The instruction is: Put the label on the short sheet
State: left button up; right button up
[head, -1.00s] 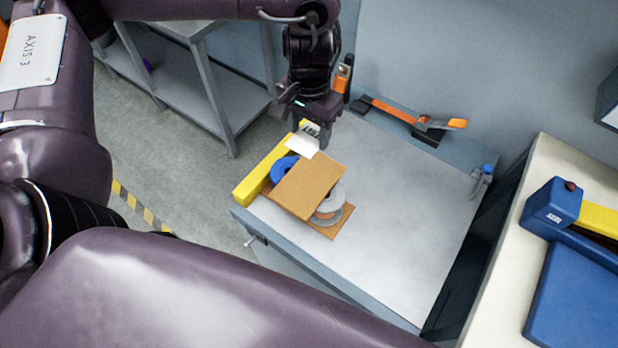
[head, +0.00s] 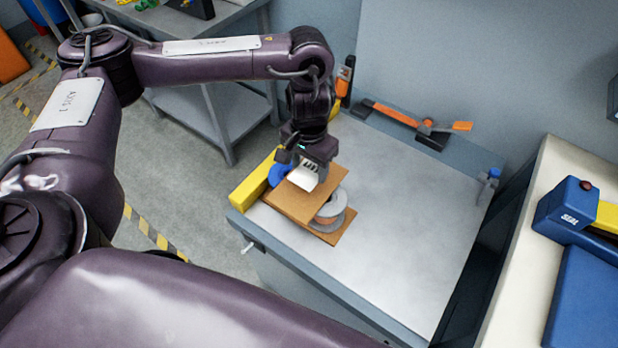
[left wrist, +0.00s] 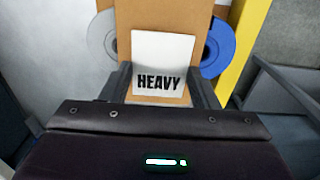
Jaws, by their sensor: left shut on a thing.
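A white label (head: 304,180) marked HEAVY is held in my left gripper (head: 313,163); it also shows in the left wrist view (left wrist: 164,58). The gripper is shut on the label's near end, and its fingers (left wrist: 163,85) show on either side. The label is over the top brown cardboard sheet (head: 288,206); I cannot tell whether it touches. This sheet rests on a grey spool (head: 334,206) and a blue spool (head: 278,174). Another brown sheet (head: 328,238) lies beneath the spools. My right gripper is not in view.
A yellow bar (head: 250,186) borders the stack on the left of the grey table (head: 400,230). An orange-handled tool (head: 420,126) lies along the table's back edge. A blue sealing machine (head: 566,212) stands on the right bench. The table's middle is clear.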

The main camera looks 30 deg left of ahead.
aim_at(309, 173)
pick_arm(q)
notch_tip(309, 173, down, 4)
jog(key=shift+r+b, duration=0.1)
jog(key=shift+b, duration=0.65)
